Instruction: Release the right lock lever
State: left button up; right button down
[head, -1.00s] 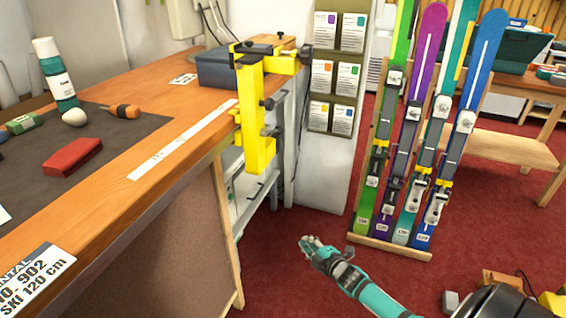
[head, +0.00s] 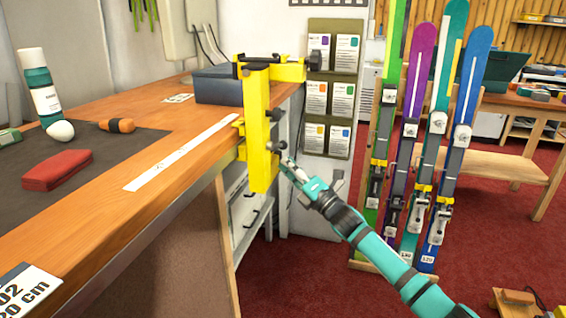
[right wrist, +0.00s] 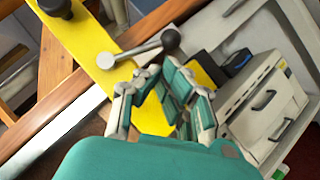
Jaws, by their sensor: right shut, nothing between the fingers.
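A yellow clamp (head: 258,130) is fixed at the edge of the wooden bench. In the right wrist view its yellow bar (right wrist: 85,60) carries a grey lever (right wrist: 136,52) with a dark ball end, and a black knob stands further along. A small dark lever (head: 275,147) shows low on the clamp's right side in the head view. My right gripper (head: 286,166) is just right of the clamp's lower end. In the right wrist view its fingers (right wrist: 152,78) are shut and empty, close below the lever; I cannot tell whether they touch it. My left gripper is out of view.
The bench top (head: 165,130) holds a red block (head: 57,170), a bottle (head: 42,92) and a blue-grey box (head: 220,87). A rack of skis (head: 425,130) stands to the right.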

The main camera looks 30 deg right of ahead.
jog(key=shift+x, duration=1.3)
